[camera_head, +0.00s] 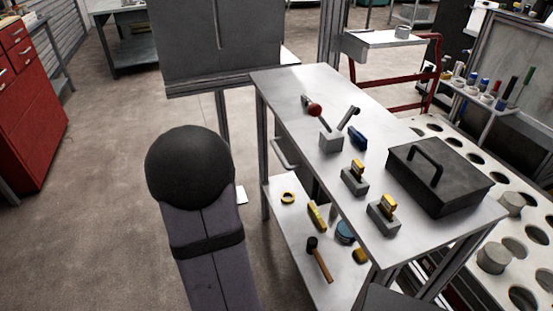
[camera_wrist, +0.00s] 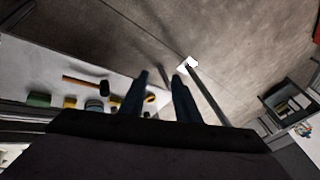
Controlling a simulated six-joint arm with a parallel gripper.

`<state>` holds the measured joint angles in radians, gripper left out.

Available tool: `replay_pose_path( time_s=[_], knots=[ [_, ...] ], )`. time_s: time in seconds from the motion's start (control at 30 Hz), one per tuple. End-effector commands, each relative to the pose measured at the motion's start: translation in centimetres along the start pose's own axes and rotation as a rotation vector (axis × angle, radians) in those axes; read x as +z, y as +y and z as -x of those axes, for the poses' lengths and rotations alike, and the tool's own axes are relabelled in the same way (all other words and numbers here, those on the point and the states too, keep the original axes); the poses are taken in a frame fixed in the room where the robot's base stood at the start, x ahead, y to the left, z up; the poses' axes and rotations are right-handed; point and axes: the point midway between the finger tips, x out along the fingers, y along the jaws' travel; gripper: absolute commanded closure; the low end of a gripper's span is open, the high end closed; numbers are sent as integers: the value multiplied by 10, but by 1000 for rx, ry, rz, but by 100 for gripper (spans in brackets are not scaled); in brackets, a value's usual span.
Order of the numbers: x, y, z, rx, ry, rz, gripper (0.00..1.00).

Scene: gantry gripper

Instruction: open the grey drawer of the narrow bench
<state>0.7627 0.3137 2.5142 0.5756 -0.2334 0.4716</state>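The narrow bench (camera_head: 330,95) stands in the middle of the head view, with a light grey metal top. A grey bar handle (camera_head: 285,155) shows on its left side, just under the top; the drawer front is mostly hidden by the steep view. I cannot tell whether the drawer is shut. My gripper (camera_wrist: 160,76) shows in the wrist view as two dark fingers, apart, with no object clearly held between them. The handle is not clearly visible there. In the head view my dark arm is left of the bench and the gripper itself is hidden.
A black toolbox (camera_head: 440,175), a red-knobbed lever (camera_head: 313,109) and several small blocks stand on the bench top. The lower shelf (camera_head: 290,230) holds a hammer (camera_head: 319,260) and tape. A bench leg (camera_wrist: 208,96) shows right of my fingers. Floor left of the bench is mostly clear.

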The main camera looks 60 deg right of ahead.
Motion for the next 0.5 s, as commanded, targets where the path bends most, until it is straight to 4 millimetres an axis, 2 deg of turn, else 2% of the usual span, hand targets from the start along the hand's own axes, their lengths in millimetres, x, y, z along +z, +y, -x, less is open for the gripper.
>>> replay_pose_path(
  time_s=[0.03, 0.17, 0.3, 0.4, 0.5],
  knots=[
    [-22, -8, 1, -36, 88, -103, 71],
    [-86, -24, 16, -160, 326, -393, 71],
    [-148, -30, 49, -330, 558, -679, 71],
    [-179, -30, 76, -465, 684, -844, 71],
    [-200, -32, 101, -602, 762, -969, 71]
  ],
)
